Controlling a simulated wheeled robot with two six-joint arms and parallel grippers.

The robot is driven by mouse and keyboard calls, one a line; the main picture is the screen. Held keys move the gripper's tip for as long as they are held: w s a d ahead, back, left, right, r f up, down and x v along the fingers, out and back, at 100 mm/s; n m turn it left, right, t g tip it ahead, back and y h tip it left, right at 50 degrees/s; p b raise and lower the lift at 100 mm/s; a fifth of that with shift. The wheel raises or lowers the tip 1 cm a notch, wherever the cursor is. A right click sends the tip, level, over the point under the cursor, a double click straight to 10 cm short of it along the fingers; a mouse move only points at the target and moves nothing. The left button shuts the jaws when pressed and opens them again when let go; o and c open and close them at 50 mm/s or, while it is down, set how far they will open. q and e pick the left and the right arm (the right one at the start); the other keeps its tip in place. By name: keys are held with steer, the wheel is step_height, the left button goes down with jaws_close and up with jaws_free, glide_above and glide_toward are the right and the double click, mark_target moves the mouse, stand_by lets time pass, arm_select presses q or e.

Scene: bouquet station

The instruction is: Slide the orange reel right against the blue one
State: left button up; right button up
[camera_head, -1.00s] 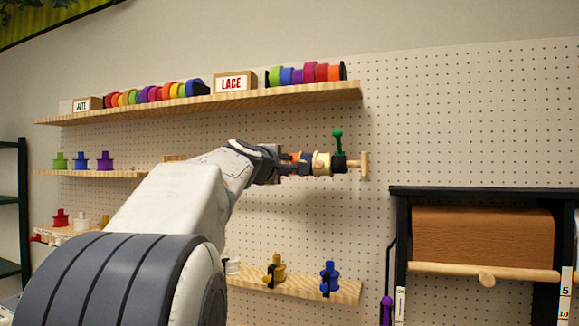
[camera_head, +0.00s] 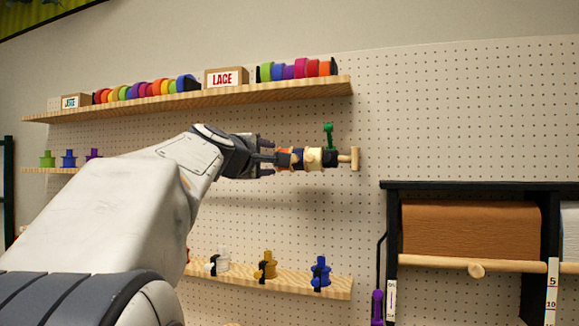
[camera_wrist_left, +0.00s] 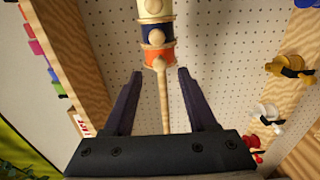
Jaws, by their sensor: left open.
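The orange reel (camera_head: 283,158) hangs on a horizontal wooden rod, to the left of the blue reel (camera_head: 297,158). In the wrist view the orange reel (camera_wrist_left: 159,55) and the blue reel (camera_wrist_left: 158,35) look side by side and seem to touch. A cream reel (camera_wrist_left: 155,9) lies beyond the blue one; it also shows in the head view (camera_head: 313,158). My left gripper (camera_head: 268,158) is open just left of the orange reel. In the wrist view its fingers (camera_wrist_left: 160,74) stand on both sides of the bare rod (camera_wrist_left: 163,95), apart from the reels.
A black holder with a green knob (camera_head: 328,133) sits at the rod's right end. The upper shelf (camera_head: 200,98) holds ribbon rolls and a LACE box (camera_head: 226,78). A lower shelf (camera_head: 305,284) holds more reels. A paper-roll rack (camera_head: 470,188) stands at right.

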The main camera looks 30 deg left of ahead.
arm_select(q)
steer(key=b+v, duration=0.1)
steer(key=v, duration=0.3)
steer(key=shift+s, duration=0.15)
steer(key=shift+f, duration=0.1)
steer(key=w+d+f+m+g+h, duration=0.2)
steer(key=d+f+m+h, duration=0.15)
steer(key=d+f, duration=0.45)
steer(key=w+d+f+m+g+h, duration=0.2)
steer(key=w+d+f+m+h, duration=0.15)
steer(key=d+f, duration=0.5)
steer(key=s+d+f+m+g+h, duration=0.1)
steer(key=s+d+f+m+g, duration=0.25)
steer(key=d+f, duration=0.3)
steer(key=s+d+f+m+g+h, duration=0.1)
steer(key=s+d+f+m+g, duration=0.1)
steer(key=d+f+m, duration=0.4)
steer(key=s+d+f+m+g+y, duration=0.1)
steer(key=s+f+m+g, duration=0.3)
steer(key=s+f, duration=0.6)
steer(key=s+d+f+m+g+y, duration=0.2)
steer(key=s+d+f+m+g, duration=0.1)
steer(key=s+f+m, duration=0.5)
steer(key=s+f+g, duration=0.1)
steer(key=s+f, duration=0.2)
steer(key=s, duration=0.2)
steer(key=shift+s+d+f+y, duration=0.15)
steer(key=shift+s+d+y, duration=0.15)
